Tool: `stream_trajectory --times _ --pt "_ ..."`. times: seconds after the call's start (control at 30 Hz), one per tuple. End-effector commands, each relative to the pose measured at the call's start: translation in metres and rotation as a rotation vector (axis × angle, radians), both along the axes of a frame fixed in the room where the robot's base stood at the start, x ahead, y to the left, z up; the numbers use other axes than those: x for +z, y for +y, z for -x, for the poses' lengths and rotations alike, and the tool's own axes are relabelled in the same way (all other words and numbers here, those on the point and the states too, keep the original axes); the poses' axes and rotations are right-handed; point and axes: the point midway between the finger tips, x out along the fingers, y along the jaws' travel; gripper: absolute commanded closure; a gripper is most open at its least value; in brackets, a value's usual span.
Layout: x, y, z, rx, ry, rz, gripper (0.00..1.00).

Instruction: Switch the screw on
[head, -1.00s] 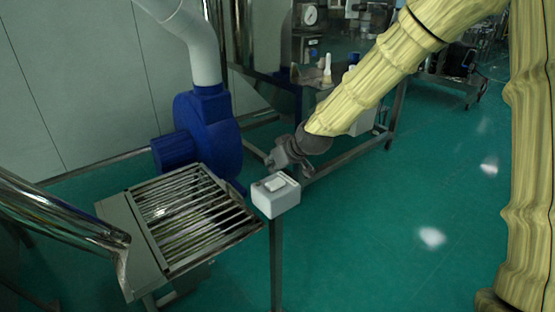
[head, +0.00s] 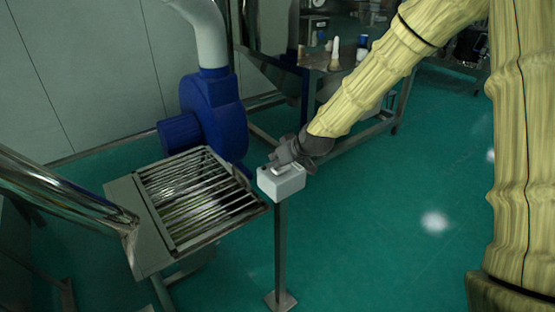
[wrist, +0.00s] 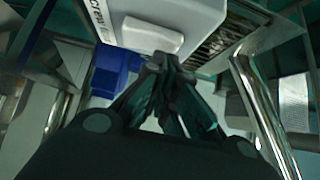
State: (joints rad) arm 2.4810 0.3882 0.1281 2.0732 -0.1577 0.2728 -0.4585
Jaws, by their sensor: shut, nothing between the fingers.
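The switch box (head: 283,186) is a pale grey box on a thin post, right of the slatted tray in the head view. In the wrist view the box (wrist: 190,12) carries a white rocker switch (wrist: 150,36) and lettering, partly cut off, that reads like "screw". My gripper (head: 277,161) is over the top of the box and hides part of the switch. In the wrist view my gripper (wrist: 158,64) is shut and empty, its tips at the edge of the switch. I cannot tell whether they touch it.
A blue blower (head: 208,115) stands behind. A metal table (head: 345,144) is behind my arm. The green floor (head: 375,250) at the right is clear.

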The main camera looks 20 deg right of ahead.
Motion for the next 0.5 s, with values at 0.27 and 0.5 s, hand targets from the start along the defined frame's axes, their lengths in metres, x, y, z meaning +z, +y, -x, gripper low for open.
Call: stream_trajectory --times 0.27,0.5 --pt "-0.006 0.0028 0.001 0.001 -0.014 0.048 1.0" --pt "-0.0049 0.0023 0.0008 -0.001 -0.016 0.049 1.0"
